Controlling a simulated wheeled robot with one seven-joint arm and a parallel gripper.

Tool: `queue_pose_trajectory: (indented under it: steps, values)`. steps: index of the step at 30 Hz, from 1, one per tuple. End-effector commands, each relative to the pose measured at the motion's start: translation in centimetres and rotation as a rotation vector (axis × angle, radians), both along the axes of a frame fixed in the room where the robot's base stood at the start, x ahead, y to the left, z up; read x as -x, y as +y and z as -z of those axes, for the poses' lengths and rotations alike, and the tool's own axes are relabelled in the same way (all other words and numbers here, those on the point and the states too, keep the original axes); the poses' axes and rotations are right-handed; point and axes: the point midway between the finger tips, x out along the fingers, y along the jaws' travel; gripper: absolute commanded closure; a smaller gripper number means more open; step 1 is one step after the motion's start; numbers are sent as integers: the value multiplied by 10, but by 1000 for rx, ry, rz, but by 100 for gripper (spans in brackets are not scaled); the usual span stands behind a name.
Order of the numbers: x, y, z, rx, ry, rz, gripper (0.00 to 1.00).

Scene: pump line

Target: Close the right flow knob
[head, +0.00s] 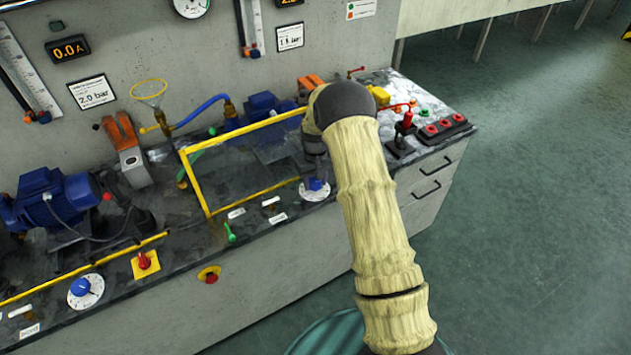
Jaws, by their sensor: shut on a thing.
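The right flow knob (315,184) is a blue knob on a round white dial on the bench top, right of the yellow frame. My gripper (316,172) is directly over it, pointing down, with its end at the knob. It is shut on the blue knob; the fingertips are small and partly hidden by my arm. The dial's white rim (315,194) shows around the knob, but its marks are too small to read. A second, similar blue knob (81,287) on a white dial is at the lower left of the bench.
A yellow frame (195,180) stands just left of my gripper. A red-topped joystick (405,125) and a black box with red buttons (444,128) are to the right. A red button (210,274) is on the bench front. Open floor (540,200) lies right.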

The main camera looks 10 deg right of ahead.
Motion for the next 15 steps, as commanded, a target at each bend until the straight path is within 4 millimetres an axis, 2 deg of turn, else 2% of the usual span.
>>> queue_pose_trajectory:
  steps: [9, 15]
  values:
    - [-2, 2, -2, 0, -7, 275, 81]
    - [-2, 2, -2, 0, -7, 395, 81]
